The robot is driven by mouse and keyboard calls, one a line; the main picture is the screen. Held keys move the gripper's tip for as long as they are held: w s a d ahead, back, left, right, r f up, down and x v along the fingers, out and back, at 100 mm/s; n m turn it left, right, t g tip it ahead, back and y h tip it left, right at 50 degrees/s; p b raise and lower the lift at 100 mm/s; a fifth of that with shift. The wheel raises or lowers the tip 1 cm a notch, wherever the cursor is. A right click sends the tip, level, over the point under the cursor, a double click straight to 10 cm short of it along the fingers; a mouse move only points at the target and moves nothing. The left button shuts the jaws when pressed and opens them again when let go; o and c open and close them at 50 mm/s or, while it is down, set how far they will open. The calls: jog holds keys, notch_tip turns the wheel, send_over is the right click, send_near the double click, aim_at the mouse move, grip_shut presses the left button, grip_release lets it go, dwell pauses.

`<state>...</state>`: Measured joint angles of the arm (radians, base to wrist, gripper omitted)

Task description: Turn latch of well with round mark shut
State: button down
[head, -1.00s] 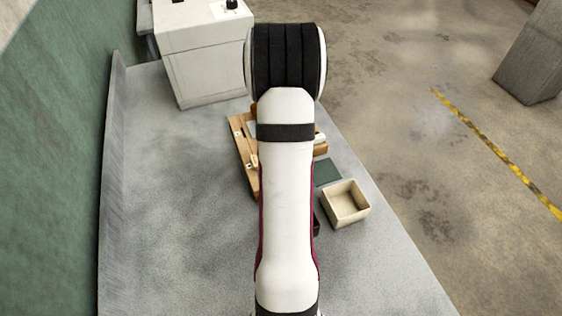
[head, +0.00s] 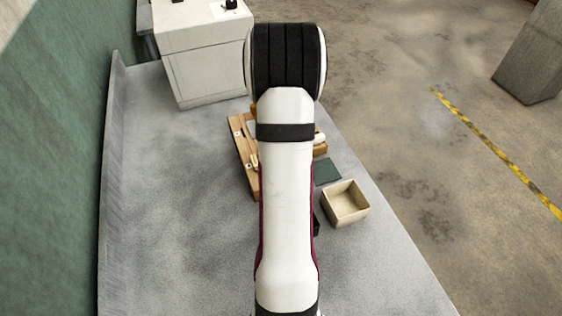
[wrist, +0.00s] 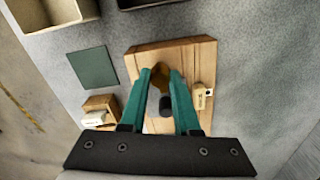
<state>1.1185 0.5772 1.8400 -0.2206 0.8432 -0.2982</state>
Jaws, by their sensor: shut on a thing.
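A wooden board (wrist: 145,57) lies on the grey table under my gripper (wrist: 160,73); its left part shows in the head view (head: 246,181). The teal fingers straddle an amber-brown piece (wrist: 161,82) on the board, and my gripper is shut on it. A dark rounded piece (wrist: 166,105) sits between the fingers, closer to the palm. A small tan latch-like piece (wrist: 199,101) with a dark spot stands to the right of the fingers. My arm hides most of the board in the head view. I cannot make out a round well mark.
A cream open box (head: 345,204) and a flat dark green square (head: 327,172) lie right of the board. A wooden block (wrist: 100,103) with a white piece (wrist: 94,119) stands at the board's left. A white cabinet (head: 205,65) stands behind. The table's left side is clear.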

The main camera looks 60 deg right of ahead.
dwell(0.4)
jog(key=c, duration=0.6)
grip_release()
jog(key=shift+c, duration=0.2)
notch_tip(320, 180, up, 16)
